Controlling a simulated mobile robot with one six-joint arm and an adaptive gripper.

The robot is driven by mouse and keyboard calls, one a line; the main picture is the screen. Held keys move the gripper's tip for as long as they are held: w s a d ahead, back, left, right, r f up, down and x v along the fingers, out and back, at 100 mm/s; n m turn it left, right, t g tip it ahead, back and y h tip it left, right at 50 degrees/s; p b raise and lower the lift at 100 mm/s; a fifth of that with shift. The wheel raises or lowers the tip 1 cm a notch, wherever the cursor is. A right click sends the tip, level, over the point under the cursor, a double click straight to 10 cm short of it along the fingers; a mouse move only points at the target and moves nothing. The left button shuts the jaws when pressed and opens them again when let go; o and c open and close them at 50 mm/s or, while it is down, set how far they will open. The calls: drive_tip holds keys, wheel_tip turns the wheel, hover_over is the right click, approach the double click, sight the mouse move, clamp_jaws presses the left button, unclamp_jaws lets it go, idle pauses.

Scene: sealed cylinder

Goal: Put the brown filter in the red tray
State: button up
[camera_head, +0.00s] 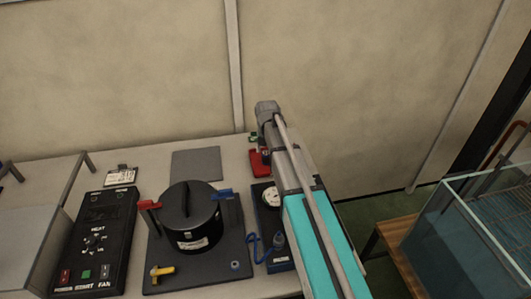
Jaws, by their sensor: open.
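A red piece (257,166), likely the red tray, lies near the back of the table and is partly hidden by my arm. I cannot see the brown filter. A black cylinder (190,220) with its handled lid on stands on a dark base plate. My gripper (266,146) is at the far end of my arm, close to the red piece in the picture. Its fingers are small and mostly hidden, but it is open. Whether it touches anything cannot be told.
Red (149,205) and blue (221,194) clamp handles flank the cylinder; a yellow valve handle (162,271) is in front. A gauge box (271,215) stands right, a heat-and-fan control panel (97,240) left. A grey square (196,163) lies behind. A glass tank (475,235) stands far right.

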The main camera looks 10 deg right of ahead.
sight(268, 155)
wheel_tip(268, 155, up, 12)
drive_tip(key=p, duration=1.1)
drive_tip(key=shift+p, duration=0.35)
drive_tip(key=shift+s, duration=0.1)
idle(0.3)
drive_tip(key=s+m, duration=0.7)
drive_tip(key=m, duration=0.1)
drive_tip(key=s+m, duration=0.7)
drive_tip(key=m, duration=0.2)
drive_tip(key=s+m, duration=0.7)
drive_tip(key=m, duration=0.1)
drive_tip(key=shift+s+m, duration=1.2)
drive_tip(key=shift+m, duration=0.4)
